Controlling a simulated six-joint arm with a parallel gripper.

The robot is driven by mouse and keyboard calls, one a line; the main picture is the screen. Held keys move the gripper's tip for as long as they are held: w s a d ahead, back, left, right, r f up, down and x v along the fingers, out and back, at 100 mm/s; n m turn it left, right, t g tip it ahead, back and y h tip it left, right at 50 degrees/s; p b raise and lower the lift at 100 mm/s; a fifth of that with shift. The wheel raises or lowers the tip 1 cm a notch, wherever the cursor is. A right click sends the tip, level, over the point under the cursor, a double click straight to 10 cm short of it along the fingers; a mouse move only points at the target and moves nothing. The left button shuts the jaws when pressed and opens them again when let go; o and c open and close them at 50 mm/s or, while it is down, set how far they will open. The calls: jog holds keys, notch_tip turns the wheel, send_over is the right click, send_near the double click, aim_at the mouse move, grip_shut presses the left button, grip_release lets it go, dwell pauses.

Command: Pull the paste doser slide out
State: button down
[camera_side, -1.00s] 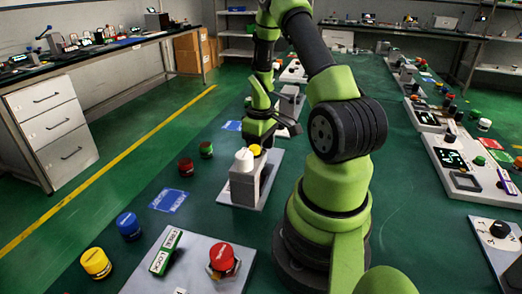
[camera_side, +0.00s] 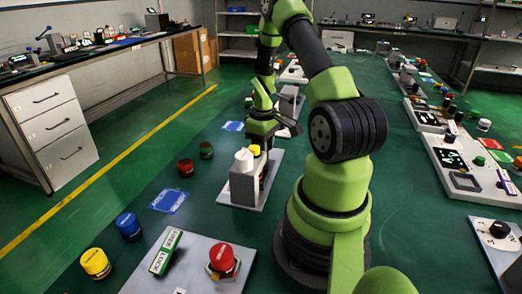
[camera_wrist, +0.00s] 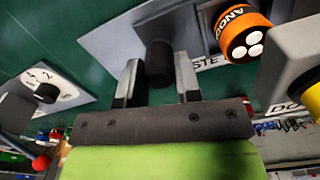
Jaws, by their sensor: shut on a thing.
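The paste doser (camera_side: 242,188) is a grey block with a white cap and a yellow cap, on a light grey base plate (camera_side: 238,206). In the wrist view its plate (camera_wrist: 118,40) carries a partly hidden label with the letters "STE". A black cylindrical knob (camera_wrist: 159,60), apparently the slide's handle, stands between my fingers. My gripper (camera_wrist: 158,82) is shut on this black knob. In the side view my gripper (camera_side: 262,158) is low behind the doser block, which partly hides its fingers.
An orange round piece with white dots (camera_wrist: 243,38) and a yellow cap (camera_wrist: 310,98) are close right of my fingers in the wrist view. A plate with a black dial (camera_wrist: 46,92) lies left. Red (camera_side: 185,167) and green (camera_side: 206,149) buttons stand left of the doser.

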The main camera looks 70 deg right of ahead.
jog(key=d, duration=0.7)
jog(key=shift+d, duration=0.15)
jog(key=c, duration=0.8)
grip_release()
notch_tip(320, 180, up, 10)
